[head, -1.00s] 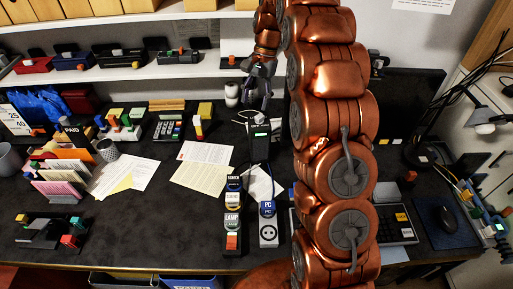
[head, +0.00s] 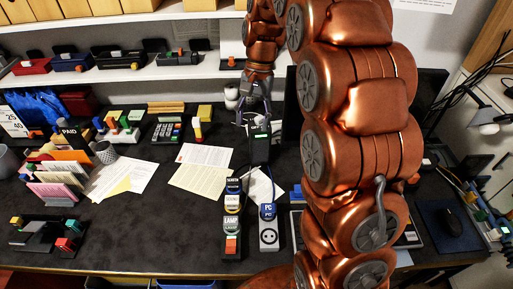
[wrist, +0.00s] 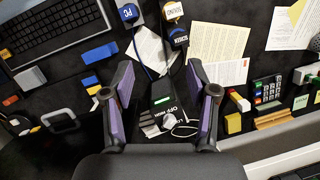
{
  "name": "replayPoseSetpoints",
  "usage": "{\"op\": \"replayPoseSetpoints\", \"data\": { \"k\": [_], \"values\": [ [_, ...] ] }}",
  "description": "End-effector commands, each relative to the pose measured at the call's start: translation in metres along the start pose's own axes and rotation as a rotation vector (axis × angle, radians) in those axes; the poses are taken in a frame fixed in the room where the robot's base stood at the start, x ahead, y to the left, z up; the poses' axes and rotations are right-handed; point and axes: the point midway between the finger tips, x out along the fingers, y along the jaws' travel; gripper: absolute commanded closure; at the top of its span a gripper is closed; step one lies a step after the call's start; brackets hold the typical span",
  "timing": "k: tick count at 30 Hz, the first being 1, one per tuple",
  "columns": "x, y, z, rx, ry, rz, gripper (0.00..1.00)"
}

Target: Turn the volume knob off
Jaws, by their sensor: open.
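The black box (head: 260,148) with a small lit green display stands upright near the back middle of the desk. In the wrist view its top (wrist: 163,100) shows the green display and white lettering with OFF among it. A pale round volume knob (wrist: 169,121) sits by the lettering, close to my palm in the picture. My gripper (head: 255,112) is open and points down over the box in the head view. In the wrist view my gripper (wrist: 160,78) has its two purple-padded fingers spread on either side of the box, with nothing between them touching. The knob is too small to make out in the head view.
Power strips with labelled plugs (head: 231,225) stand in front of the box. Loose papers (head: 200,178) lie to its left and a white cup-like item (head: 231,97) stands behind. A monitor (head: 415,110) is at the right, partly behind my arm. A shelf (head: 150,70) runs above.

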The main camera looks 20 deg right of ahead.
Motion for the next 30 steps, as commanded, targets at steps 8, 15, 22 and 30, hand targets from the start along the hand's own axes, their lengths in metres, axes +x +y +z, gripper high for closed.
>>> {"op": "replayPoseSetpoints", "data": {
  "k": [8,15,22,30],
  "values": [
    [0.01,0.01,0.03,-0.068,0.012,0.021,0.42],
    [0.019,0.02,0.053,-0.125,0.025,0.036,0.42],
    [0.026,0.029,0.071,-0.171,0.034,0.049,0.42],
    [0.03,0.033,0.08,-0.193,0.034,0.058,0.42]
  ]
}}
